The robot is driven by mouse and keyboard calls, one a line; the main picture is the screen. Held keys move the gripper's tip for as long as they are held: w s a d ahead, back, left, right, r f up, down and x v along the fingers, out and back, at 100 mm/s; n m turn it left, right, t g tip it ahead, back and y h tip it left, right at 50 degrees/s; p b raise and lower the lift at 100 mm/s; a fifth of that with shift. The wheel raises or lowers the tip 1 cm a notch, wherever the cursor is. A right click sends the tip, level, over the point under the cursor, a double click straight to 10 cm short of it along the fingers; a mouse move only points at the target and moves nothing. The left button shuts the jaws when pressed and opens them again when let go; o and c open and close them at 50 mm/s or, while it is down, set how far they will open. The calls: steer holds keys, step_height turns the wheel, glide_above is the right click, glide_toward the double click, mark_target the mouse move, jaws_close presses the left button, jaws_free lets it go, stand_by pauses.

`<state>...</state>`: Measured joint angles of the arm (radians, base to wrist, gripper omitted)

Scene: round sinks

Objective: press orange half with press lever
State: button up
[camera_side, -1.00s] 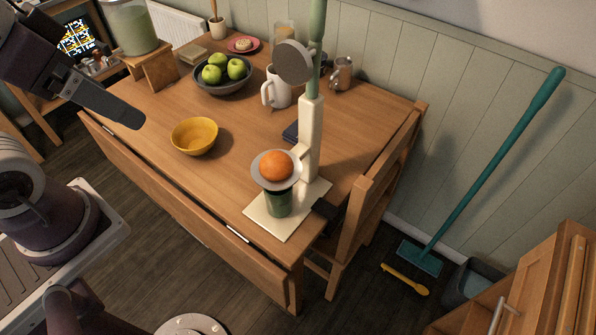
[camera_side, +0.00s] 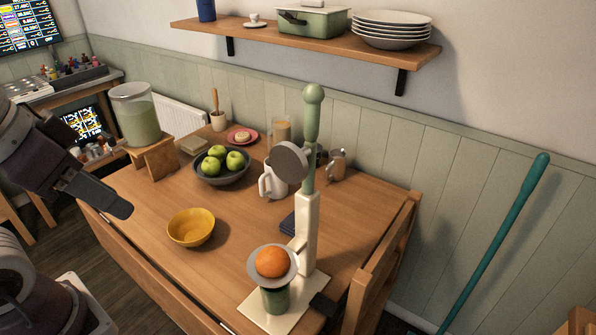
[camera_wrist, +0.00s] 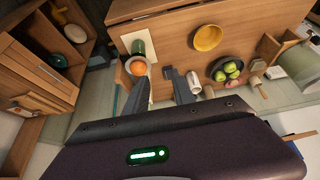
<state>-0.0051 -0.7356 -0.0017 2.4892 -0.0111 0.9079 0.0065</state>
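The press, with its cream post (camera_side: 306,232), stands on a square cream base at the table's front right corner. Its green press lever (camera_side: 311,105) points straight up, and a round grey pressing disc (camera_side: 290,162) hangs at its side. The orange half (camera_side: 273,262) sits in a pale dish below the disc, over a dark green cup (camera_side: 276,299). The orange also shows in the wrist view (camera_wrist: 138,68). My gripper (camera_wrist: 162,91) is open, its two fingers apart with nothing visible held. In the side view it is at the far left, well away from the lever.
A yellow bowl (camera_side: 191,227), a bowl of green apples (camera_side: 222,178) and a white mug (camera_side: 272,184) stand on the table (camera_side: 150,212). A juice container (camera_side: 136,115) is on a wooden stand. A chair (camera_side: 375,270) is right of the press. A wall shelf (camera_side: 300,42) hangs above.

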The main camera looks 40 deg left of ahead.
steer(key=w+d+r+g+h, duration=0.1)
steer(key=w, duration=0.2)
steer(key=w+d+r+g+h, duration=0.1)
steer(key=w+d, duration=0.1)
steer(key=w, duration=0.1)
steer(key=w+d+r+g+h, duration=0.1)
steer(key=w+g+h, duration=0.1)
steer(key=w, duration=0.2)
steer(key=shift+d+n, duration=0.4)
jaws_close()
steer(key=w+g+h, duration=0.2)
steer(key=w+h, duration=0.3)
steer(key=w, duration=0.5)
steer(key=w+a+f+n+t+h, duration=0.1)
steer(key=w+a+t+h, duration=0.1)
steer(key=w+a+h, duration=0.45)
steer(key=w+a+t+h, duration=0.1)
steer(key=w+a+h, duration=0.15)
steer(key=w, duration=0.65)
steer(key=s+d, duration=0.2)
steer(key=d, duration=0.8)
steer(key=shift+d+f, duration=0.15)
steer(key=shift+d, duration=0.1)
